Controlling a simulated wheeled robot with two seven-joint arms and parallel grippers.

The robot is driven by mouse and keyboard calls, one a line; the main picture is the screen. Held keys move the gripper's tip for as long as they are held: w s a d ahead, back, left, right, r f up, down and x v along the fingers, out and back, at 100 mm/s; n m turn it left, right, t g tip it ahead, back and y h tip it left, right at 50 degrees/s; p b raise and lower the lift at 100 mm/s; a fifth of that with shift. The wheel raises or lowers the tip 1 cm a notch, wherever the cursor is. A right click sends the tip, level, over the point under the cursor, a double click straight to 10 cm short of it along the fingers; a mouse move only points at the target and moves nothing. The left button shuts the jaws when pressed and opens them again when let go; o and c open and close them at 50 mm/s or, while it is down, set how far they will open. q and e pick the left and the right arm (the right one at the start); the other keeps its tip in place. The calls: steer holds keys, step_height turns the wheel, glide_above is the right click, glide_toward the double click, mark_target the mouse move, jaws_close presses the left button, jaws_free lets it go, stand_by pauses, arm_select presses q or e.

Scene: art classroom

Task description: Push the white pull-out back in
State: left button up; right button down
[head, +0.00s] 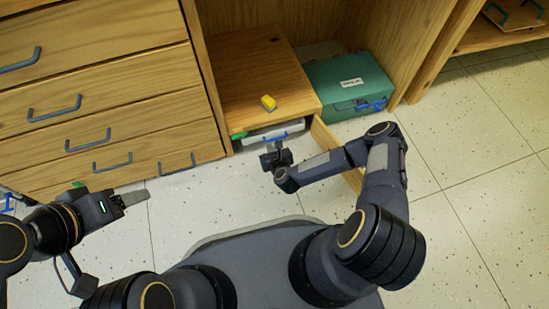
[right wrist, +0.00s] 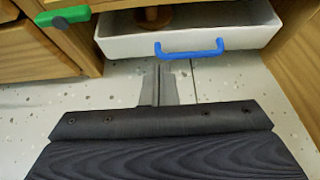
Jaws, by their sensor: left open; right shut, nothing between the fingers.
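The white pull-out (head: 262,134) sticks out from the low wooden cabinet, with a blue handle (head: 275,136) on its front. In the right wrist view the white front (right wrist: 120,46) and the blue handle (right wrist: 190,48) show, and the inside is partly visible with a brown wooden item (right wrist: 152,17) in it. My right gripper (head: 276,151) is in front of the pull-out. Its shut, empty fingers (right wrist: 165,82) point at the front, just below the handle; whether they touch it I cannot tell. My left gripper (head: 136,198) is open and empty, away to the left above the floor.
A wooden door (head: 322,134) stands open to the right of the pull-out. A green handle (right wrist: 62,16) sits left of it. A green case (head: 345,80) stands beside the cabinet. Wooden drawers (head: 100,105) are at left.

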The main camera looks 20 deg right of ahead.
mark_target(265, 135)
steer(key=w, duration=0.2)
steer(key=w+f+b, duration=0.1)
steer(key=w, duration=0.1)
steer(key=shift+w, duration=0.1)
steer(key=shift+w+a+r+b, duration=0.15)
steer(key=shift+w+b, duration=0.2)
steer(key=shift+w, duration=0.2)
arm_select(q)
step_height(265, 135, down, 2)
steer(key=shift+f, duration=0.2)
arm_select(e)
steer(key=shift+w, duration=0.1)
